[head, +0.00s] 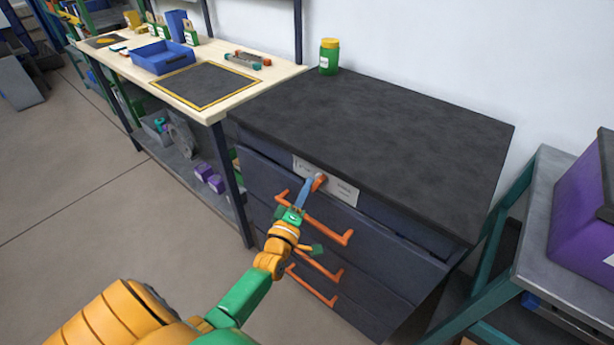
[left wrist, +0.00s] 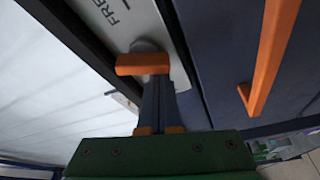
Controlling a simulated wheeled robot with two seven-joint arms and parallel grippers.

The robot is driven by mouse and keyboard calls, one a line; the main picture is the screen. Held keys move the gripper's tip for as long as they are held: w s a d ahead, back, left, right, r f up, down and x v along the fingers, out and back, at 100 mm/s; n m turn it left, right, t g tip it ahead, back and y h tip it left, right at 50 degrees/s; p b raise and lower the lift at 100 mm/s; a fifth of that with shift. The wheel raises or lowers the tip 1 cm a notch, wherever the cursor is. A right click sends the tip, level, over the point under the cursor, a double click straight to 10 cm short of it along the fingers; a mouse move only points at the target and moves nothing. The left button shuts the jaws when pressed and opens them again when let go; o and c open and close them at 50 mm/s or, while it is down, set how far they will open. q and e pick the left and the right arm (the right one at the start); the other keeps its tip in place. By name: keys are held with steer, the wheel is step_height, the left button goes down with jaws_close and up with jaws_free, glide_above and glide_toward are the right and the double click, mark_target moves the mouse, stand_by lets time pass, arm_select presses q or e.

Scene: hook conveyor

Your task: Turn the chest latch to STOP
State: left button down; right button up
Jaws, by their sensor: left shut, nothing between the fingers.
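The chest (head: 380,120) is dark blue with a black top and several drawers. Its latch (head: 320,182) is a small orange bar on a pale label plate (head: 343,190) on the upper front. In the left wrist view the latch (left wrist: 143,64) lies across the picture beside the plate (left wrist: 125,25), where "FREE" is legible; no STOP mark can be read. My left gripper (head: 311,184) has its blue fingers together, empty, with the tips at the latch; the fingers also show in the left wrist view (left wrist: 156,88). I cannot tell whether they touch it. My right gripper is out of view.
Orange drawer handles (head: 330,232) stick out just below the latch. A green jar with a yellow lid (head: 329,57) stands at the chest's back. A wooden workbench (head: 130,62) is at left, and a metal stand with a purple bin (head: 580,215) is at right.

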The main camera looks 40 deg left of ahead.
arm_select(q)
steer(key=shift+d+f+n+g+p, duration=0.15)
steer(key=shift+n+g+p, duration=0.25)
steer(key=shift+n, duration=0.65)
steer(key=shift+d+f+n+g+p, duration=0.15)
steer(key=shift+n+g+p, duration=0.25)
steer(key=shift+n, duration=0.65)
steer(key=shift+f, duration=0.1)
